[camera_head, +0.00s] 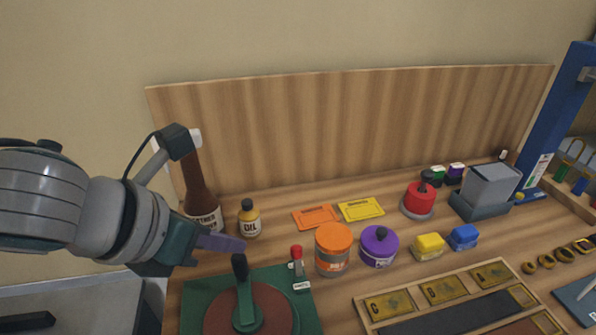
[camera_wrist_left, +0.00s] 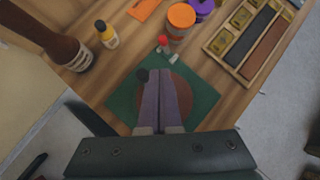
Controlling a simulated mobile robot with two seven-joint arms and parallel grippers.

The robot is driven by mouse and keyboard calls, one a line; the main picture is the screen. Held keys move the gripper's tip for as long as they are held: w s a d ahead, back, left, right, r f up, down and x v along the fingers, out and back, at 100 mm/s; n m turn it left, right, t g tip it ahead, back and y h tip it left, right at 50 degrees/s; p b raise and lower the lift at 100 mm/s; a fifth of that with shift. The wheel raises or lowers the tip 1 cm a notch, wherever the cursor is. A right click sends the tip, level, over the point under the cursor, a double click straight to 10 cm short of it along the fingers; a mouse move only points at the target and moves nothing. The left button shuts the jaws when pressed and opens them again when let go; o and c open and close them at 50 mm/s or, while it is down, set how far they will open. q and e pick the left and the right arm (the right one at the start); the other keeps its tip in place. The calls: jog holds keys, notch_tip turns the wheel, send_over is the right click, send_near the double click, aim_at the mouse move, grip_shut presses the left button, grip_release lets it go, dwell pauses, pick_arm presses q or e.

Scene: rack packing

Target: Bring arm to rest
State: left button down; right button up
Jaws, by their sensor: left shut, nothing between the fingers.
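My left gripper (camera_head: 238,244) comes in from the left in the head view and hangs above the left end of the workbench. Its two purple-grey fingers lie together, shut and empty, and they also show in the left wrist view (camera_wrist_left: 162,72). In the head view the fingertips are near a green board (camera_head: 195,292) with a brown disc (camera_head: 275,307) and a dark-knobbed green lever (camera_head: 243,290). In the wrist view the fingers cover part of the disc. My right gripper is in neither view.
A brown bottle (camera_head: 200,185) stands close behind the left gripper, with a small oil bottle (camera_head: 249,218) beside it. An orange jar (camera_head: 333,249) and a purple jar (camera_head: 379,247) stand right of the board. A wooden tray (camera_head: 358,304) lies at the front. The air above the bench is clear.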

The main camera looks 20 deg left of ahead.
pick_arm(q)
jog(key=s+d+r+n, duration=0.25)
jog(key=d+n, duration=0.25)
jog(key=n, duration=0.4)
jog(key=s+d+r+n, duration=0.1)
jog(key=s+d+n, duration=0.35)
jog(key=n, duration=0.45)
jog(key=s+a+f+n+g+y, duration=0.1)
jog(key=s+a+n+g, duration=0.1)
jog(key=s+a+n, duration=0.5)
jog(key=s+a+n+g+y, duration=0.15)
jog(key=s+n, duration=0.25)
jog(key=n, duration=0.7)
notch_tip(320, 180, up, 29)
jog(key=p, duration=2.9)
jog(key=shift+w+d+f, duration=0.15)
jog(key=shift+w+d, duration=0.05)
jog(key=shift+w, duration=0.2)
